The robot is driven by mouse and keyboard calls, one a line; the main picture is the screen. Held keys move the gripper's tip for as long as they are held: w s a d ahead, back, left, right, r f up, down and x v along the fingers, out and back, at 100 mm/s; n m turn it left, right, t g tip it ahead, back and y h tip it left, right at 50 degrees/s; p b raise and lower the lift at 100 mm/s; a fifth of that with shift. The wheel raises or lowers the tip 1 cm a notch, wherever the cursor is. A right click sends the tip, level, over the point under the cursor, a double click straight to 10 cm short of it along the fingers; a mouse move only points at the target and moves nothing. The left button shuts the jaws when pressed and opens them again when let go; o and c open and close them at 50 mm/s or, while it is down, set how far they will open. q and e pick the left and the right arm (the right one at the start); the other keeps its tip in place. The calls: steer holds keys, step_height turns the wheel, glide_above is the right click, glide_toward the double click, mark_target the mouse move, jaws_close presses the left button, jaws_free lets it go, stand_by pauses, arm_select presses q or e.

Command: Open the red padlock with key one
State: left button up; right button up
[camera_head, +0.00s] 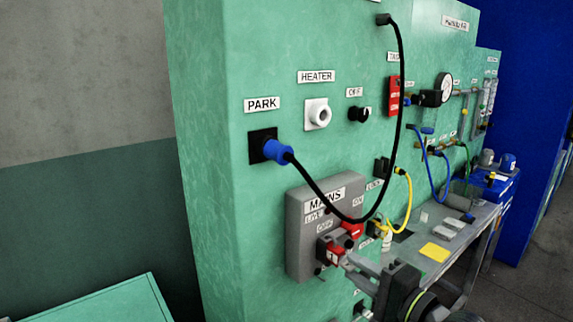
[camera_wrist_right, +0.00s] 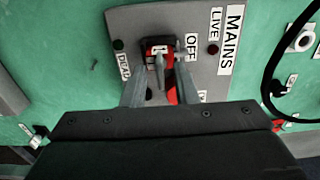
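The red padlock (camera_head: 334,252) hangs on the switch of the grey MAINS box (camera_head: 300,235) in the head view. In the right wrist view, the padlock (camera_wrist_right: 153,43) is seen close up, with a white mark on it. A small thin metal piece, which looks like a key (camera_wrist_right: 160,72), stands out from the padlock; its number cannot be read. My right gripper (camera_head: 352,267) is at the padlock. In the wrist view its fingers (camera_wrist_right: 163,80) are spread, one on each side of the key, with gaps between. My left gripper is not in view.
A black cable (camera_head: 402,90) loops from the blue PARK plug (camera_head: 275,151) in front of the panel, passing near the MAINS box.

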jaws_close()
steer(key=shift+r+p, duration=0.1)
steer(key=shift+p, duration=0.25)
stand_by(1.3)
